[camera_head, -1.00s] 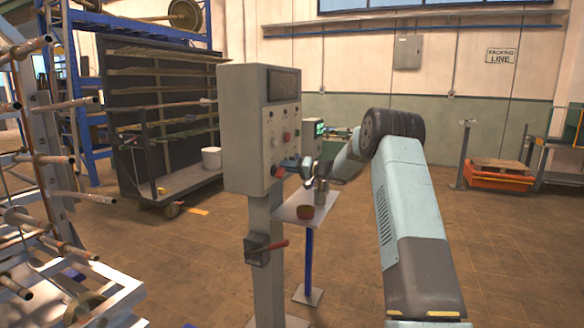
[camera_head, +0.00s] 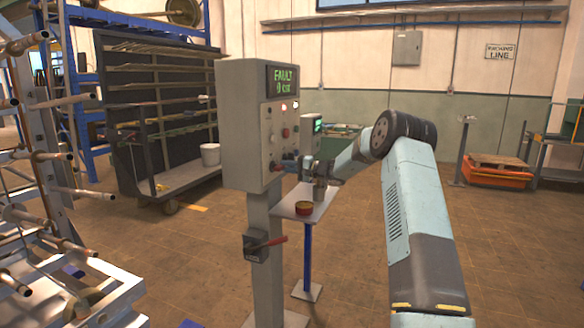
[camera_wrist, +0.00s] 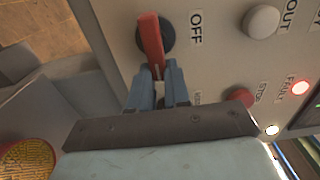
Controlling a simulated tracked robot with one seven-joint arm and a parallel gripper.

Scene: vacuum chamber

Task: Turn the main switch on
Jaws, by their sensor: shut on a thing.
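The main switch has a red bar handle (camera_wrist: 151,40) on a round black base (camera_wrist: 168,35), with the word OFF printed beside it in the wrist view. My gripper (camera_wrist: 159,82) is shut on the lower end of the red handle, between its two blue-grey fingers. In the head view my gripper (camera_head: 298,166) is at the lower right of the grey control box (camera_head: 240,130), where the switch is too small to make out clearly.
A red lamp marked FAULT (camera_wrist: 299,87) and a white lamp (camera_wrist: 272,130) glow near a red stop button (camera_wrist: 240,97) and a white button (camera_wrist: 262,22). Below the box, a red lever (camera_head: 270,243) sticks out from the post. A small table (camera_head: 322,207) stands behind it.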

